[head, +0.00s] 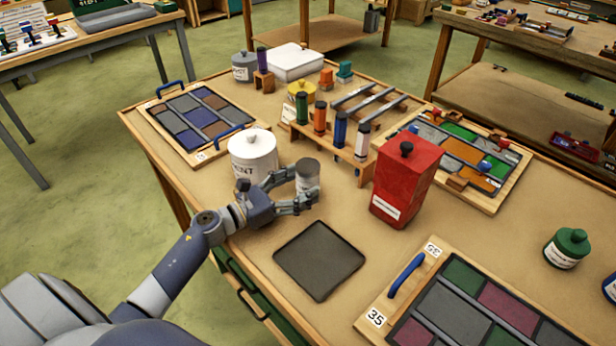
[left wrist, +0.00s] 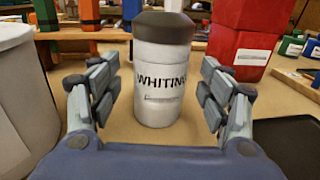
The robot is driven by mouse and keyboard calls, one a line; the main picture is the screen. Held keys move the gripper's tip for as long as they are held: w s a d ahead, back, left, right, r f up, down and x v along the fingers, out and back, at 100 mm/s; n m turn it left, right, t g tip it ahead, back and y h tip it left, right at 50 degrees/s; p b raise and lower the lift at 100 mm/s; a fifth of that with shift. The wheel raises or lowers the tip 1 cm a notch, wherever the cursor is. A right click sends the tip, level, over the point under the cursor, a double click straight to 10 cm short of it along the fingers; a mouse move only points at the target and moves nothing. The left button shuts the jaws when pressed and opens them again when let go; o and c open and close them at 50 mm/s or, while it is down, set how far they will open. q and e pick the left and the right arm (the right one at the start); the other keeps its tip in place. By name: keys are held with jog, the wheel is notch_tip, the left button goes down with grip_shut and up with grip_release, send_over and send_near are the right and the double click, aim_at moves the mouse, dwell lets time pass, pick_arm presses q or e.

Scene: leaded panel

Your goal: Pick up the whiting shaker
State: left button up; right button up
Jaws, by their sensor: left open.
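The whiting shaker (head: 308,178) is a small white cylinder with a dark grey-brown top, standing upright on the bench. In the left wrist view the shaker (left wrist: 160,75) stands straight ahead, its label reading "WHITING". My left gripper (head: 302,190) is open, its fingers on either side of the shaker. In the left wrist view the gripper (left wrist: 160,100) shows a gap between each finger and the shaker. In the head view, part of the shaker's lower body is hidden by a finger. My right gripper is not in view.
A white lidded tub (head: 252,158) stands close left of the shaker. A red canister (head: 406,182) stands to the right. A dark flat tray (head: 318,262) lies in front. A wooden rack (head: 330,145) with several coloured tubes is behind. Bare bench lies between tray and canister.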

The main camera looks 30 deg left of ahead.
pick_arm(q)
jog(key=shift+x, duration=1.45)
jog(key=shift+c, duration=0.6)
jog(key=shift+r, duration=0.1)
jog(key=c, duration=1.2)
